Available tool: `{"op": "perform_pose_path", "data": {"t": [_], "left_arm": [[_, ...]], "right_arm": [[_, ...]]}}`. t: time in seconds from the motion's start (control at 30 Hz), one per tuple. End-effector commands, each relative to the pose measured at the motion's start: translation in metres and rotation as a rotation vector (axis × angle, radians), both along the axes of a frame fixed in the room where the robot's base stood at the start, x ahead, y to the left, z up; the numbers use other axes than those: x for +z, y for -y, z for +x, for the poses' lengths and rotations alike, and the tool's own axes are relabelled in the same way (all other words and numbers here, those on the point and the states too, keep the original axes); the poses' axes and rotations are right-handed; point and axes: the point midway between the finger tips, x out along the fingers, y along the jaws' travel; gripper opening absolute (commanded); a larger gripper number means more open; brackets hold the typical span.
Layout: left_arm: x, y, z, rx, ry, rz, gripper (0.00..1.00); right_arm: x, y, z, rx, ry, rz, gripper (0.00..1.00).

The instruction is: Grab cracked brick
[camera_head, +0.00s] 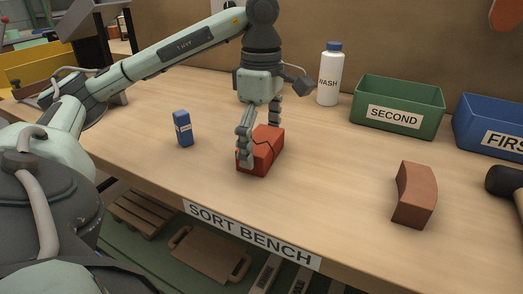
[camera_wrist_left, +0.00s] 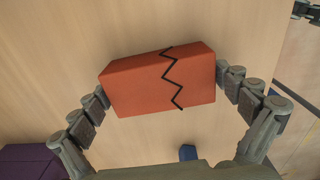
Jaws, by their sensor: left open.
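The cracked brick (camera_head: 261,151) is orange-red with a black zigzag crack and lies on the wooden bench. In the left wrist view the cracked brick (camera_wrist_left: 145,88) sits between my fingers with the crack facing up. My left gripper (camera_head: 261,138) is open, with a finger at each end of the brick. In the left wrist view the left gripper (camera_wrist_left: 160,93) has its fingertips very close to both ends; I cannot tell whether they touch. A second, curved brown-red brick (camera_head: 414,195) stands on the bench to the right. My right gripper is not in view.
A green bin (camera_head: 397,106) marked SECOND and a blue bin (camera_head: 490,125) marked FIRST stand at the back right. A white WASH bottle (camera_head: 329,75) stands behind the gripper. A small blue box (camera_head: 183,129) is to the left. A dark tool head (camera_head: 503,181) shows at the right edge.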

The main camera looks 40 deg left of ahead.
Motion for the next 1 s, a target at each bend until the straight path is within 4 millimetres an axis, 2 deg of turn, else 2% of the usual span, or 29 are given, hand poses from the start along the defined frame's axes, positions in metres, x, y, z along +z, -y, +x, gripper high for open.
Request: {"op": "perform_pose_path", "data": {"t": [0.13, 0.17, 0.6, 0.87, 1.0], "left_arm": [[0.0, 0.0, 0.0, 0.0, 0.0, 0.0, 1.0], [0.0, 0.0, 0.0, 0.0, 0.0, 0.0, 0.97], [0.001, 0.0, 0.0, 0.001, 0.002, 0.0, 0.45], [0.002, 0.0, 0.0, 0.001, 0.002, 0.0, 0.45], [0.011, 0.0, 0.001, 0.001, 0.005, -0.001, 0.45]], "right_arm": [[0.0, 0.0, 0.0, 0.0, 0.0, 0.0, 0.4], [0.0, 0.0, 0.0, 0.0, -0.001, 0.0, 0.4], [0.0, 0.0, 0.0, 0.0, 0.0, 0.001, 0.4], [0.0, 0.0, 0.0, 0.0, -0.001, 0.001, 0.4], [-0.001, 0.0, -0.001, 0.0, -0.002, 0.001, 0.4]]}}
